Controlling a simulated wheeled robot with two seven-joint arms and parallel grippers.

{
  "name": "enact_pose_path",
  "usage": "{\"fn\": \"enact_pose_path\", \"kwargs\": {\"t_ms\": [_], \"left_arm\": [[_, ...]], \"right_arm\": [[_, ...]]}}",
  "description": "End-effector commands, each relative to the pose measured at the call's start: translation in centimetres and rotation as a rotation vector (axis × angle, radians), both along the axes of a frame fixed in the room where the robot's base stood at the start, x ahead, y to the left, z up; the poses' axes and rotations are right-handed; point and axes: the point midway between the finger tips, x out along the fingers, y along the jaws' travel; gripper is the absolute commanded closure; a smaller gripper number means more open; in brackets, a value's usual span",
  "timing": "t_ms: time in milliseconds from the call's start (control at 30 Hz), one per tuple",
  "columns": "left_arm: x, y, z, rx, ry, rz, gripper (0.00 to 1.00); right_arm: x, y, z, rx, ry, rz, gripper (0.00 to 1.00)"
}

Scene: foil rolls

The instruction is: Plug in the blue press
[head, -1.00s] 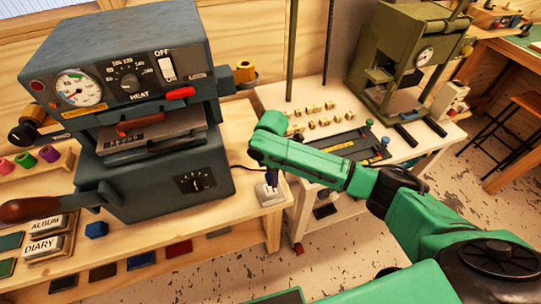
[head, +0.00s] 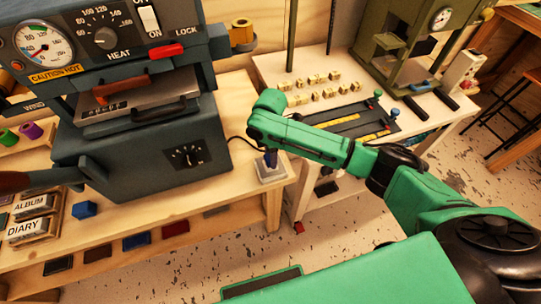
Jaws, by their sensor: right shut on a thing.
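The blue press (head: 140,155) is a dark blue-grey machine on the wooden bench at left, with a gauge, a heat dial and an OFF/ON switch (head: 149,20). A black cord (head: 236,139) runs from its right side toward my right gripper. My right gripper (head: 270,158) points down at the bench's right end, shut on a small dark blue plug, mostly hidden by the gripper. Directly below is a pale grey socket box (head: 272,174) on the bench. The plug is at the box's top; I cannot tell how deep it sits. My left gripper is not in view.
A white table (head: 300,75) to the right holds small lettered blocks (head: 310,88), a black tray (head: 350,124) and an olive press (head: 400,50). Stamps marked ALBUM and DIARY (head: 33,215) and a blue block (head: 84,209) lie at the bench's front left.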

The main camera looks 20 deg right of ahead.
Motion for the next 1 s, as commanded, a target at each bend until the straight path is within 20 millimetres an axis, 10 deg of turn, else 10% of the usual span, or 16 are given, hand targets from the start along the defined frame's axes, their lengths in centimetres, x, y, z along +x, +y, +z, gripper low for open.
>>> {"fn": "enact_pose_path", "kwargs": {"t_ms": [1000], "left_arm": [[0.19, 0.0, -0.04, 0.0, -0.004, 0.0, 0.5]], "right_arm": [[-0.03, 0.05, -0.57, 0.001, 0.001, -0.001, 1.0]]}}
